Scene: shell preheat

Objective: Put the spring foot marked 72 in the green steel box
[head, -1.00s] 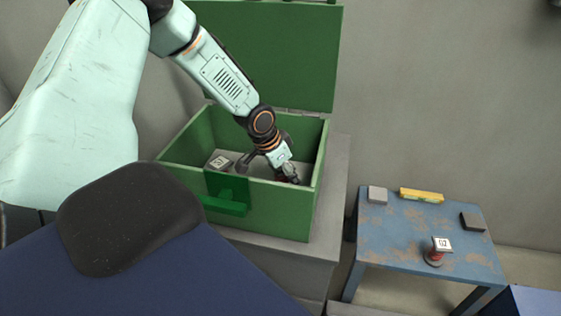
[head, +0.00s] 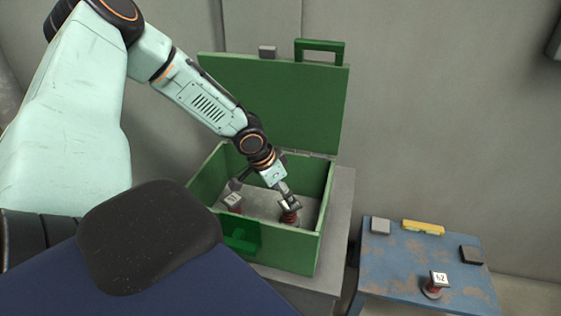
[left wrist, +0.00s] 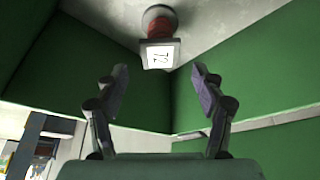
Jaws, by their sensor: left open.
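The green steel box (head: 300,250) stands with its lid (head: 275,105) open. A spring foot marked 72 (left wrist: 160,50) with a red spring stands on the box floor in the left wrist view. My left gripper (head: 289,201) reaches into the box. Its fingers (left wrist: 160,90) are open and apart from the foot, which shows just beyond them, between their tips. In the head view, a red-based foot (head: 289,218) stands under the gripper, its top partly hidden by the fingers. A second spring foot (head: 232,203) stands at the box's left; its mark is unclear there. My right gripper is out of view.
The blue worn table (head: 400,270) at the right holds another spring foot (head: 437,283), apparently marked 52, a yellow bar (head: 423,227), a grey block (head: 380,226) and a dark block (head: 471,254). The box stands on a grey plinth (head: 340,210). Its raised lid stands behind my arm.

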